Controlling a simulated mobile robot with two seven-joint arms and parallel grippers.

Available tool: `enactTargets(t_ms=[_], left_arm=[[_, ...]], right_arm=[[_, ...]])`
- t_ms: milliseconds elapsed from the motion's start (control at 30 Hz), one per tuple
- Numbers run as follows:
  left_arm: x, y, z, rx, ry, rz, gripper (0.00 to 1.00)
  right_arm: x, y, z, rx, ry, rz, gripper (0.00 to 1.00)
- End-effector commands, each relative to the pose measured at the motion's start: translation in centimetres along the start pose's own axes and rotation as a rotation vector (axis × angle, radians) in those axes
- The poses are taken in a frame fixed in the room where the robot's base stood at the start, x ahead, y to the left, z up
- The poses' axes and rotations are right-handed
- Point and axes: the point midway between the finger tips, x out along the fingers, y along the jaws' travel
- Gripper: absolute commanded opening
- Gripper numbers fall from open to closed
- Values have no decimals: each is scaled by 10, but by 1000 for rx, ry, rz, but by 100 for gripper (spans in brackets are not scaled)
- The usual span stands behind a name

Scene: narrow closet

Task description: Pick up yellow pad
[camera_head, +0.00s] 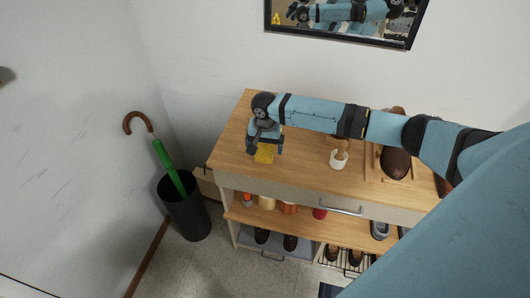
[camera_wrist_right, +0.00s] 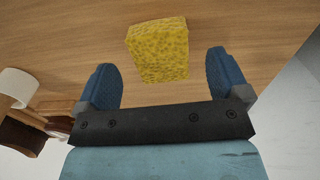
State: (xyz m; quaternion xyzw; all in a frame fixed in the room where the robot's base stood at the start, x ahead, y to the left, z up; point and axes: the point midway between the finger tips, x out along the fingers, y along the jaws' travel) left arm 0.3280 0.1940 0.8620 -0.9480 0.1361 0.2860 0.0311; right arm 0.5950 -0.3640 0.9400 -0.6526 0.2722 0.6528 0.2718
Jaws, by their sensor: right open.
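The yellow pad (camera_head: 265,153) lies on the wooden cabinet top (camera_head: 237,121), near its left end. In the right wrist view the pad (camera_wrist_right: 158,50) is a speckled yellow block just ahead of the fingertips. My right gripper (camera_head: 265,145) is above the pad in the head view. In the wrist view my right gripper (camera_wrist_right: 167,68) is open, with one blue finger on each side of the pad's near part. I cannot tell whether a finger touches it. My left gripper is not in view.
A white cup with wooden utensils (camera_head: 339,158) stands right of the pad. A wooden tray (camera_head: 373,165) holding a brown item (camera_head: 396,163) is farther right. A black bin (camera_head: 184,212) with a green umbrella (camera_head: 168,166) stands left of the cabinet. A mirror (camera_head: 345,22) hangs behind.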

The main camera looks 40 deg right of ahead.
Motion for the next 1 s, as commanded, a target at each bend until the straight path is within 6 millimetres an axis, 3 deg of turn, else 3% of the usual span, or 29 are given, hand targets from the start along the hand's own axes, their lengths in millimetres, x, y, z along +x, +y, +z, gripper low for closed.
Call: enactTargets(t_ms=[200,467,700,1000], left_arm=[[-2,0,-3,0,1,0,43],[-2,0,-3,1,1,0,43],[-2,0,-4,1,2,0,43],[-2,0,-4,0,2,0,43]], right_arm=[[26,0,1,-1,0,1,94],[29,0,1,-1,1,0,94],[29,0,1,-1,1,0,41],[28,0,1,-1,1,0,41]])
